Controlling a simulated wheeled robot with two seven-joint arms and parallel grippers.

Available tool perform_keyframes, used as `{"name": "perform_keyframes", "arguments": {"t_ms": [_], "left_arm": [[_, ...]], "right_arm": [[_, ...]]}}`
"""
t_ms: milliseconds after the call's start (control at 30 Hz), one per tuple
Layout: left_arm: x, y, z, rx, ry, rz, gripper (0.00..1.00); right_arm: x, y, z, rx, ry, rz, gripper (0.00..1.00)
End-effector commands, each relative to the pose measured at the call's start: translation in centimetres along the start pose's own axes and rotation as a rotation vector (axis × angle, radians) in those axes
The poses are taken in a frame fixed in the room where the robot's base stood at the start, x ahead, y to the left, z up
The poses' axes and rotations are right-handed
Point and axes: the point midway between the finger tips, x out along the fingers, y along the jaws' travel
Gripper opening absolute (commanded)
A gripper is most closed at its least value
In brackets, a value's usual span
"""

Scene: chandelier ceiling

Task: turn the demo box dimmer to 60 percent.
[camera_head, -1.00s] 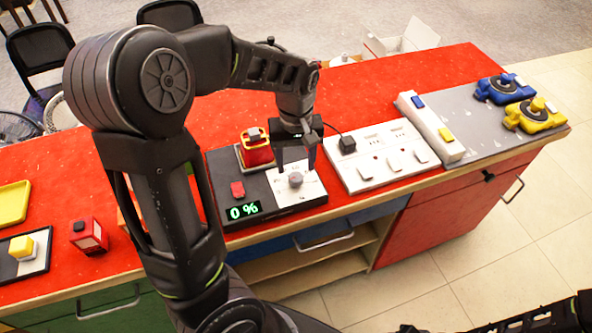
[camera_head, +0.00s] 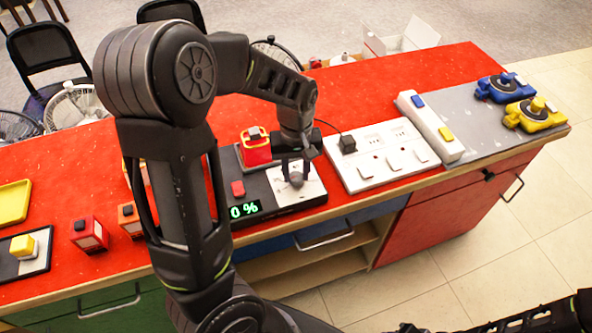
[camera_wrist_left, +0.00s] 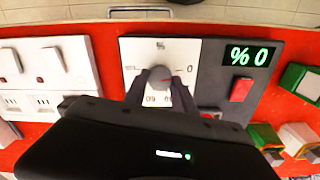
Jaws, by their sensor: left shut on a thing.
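The demo box (camera_head: 262,208) is a dark box on the red bench with a white dial plate (camera_head: 311,186), a red button (camera_head: 238,188) and a green display (camera_head: 244,209) reading 0 %. The grey dimmer knob (camera_head: 296,180) sits on the plate. My left gripper (camera_head: 295,172) reaches down over the plate and is shut on the knob. In the left wrist view the knob (camera_wrist_left: 159,75) lies between the fingertips (camera_wrist_left: 160,85), and the display (camera_wrist_left: 249,57) shows 0 % upside down. The gripper body hides the lower part of that view. My right gripper does not show.
A white socket and switch panel (camera_head: 383,160) stands close to the right of the demo box. A red and yellow device (camera_head: 255,147) stands at its back. Small red (camera_head: 88,232) and orange (camera_head: 131,219) boxes lie left. Blue (camera_head: 497,87) and yellow (camera_head: 535,113) devices sit far right.

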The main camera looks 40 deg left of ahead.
Motion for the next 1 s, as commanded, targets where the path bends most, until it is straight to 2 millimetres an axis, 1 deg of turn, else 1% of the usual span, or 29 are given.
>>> {"name": "perform_keyframes", "arguments": {"t_ms": [33,200,267,667,867,1000], "left_arm": [[-0.02,0.0,-0.01,0.0,0.0,0.0,0.18],[-0.03,0.0,-0.01,0.0,0.0,0.0,0.04],[-0.03,0.0,-0.01,0.0,0.0,0.0,0.0],[-0.02,0.0,-0.03,0.024,0.001,0.0,0.0],[0.0,0.03,-0.07,0.096,0.002,0.001,0.0],[0.0,0.03,-0.1,0.182,0.003,0.0,0.0]], "right_arm": [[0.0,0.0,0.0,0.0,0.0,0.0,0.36],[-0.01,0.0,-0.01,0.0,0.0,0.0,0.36],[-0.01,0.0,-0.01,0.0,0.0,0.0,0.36],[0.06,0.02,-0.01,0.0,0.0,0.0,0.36],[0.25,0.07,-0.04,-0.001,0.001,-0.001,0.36],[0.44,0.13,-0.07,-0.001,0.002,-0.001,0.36]]}}
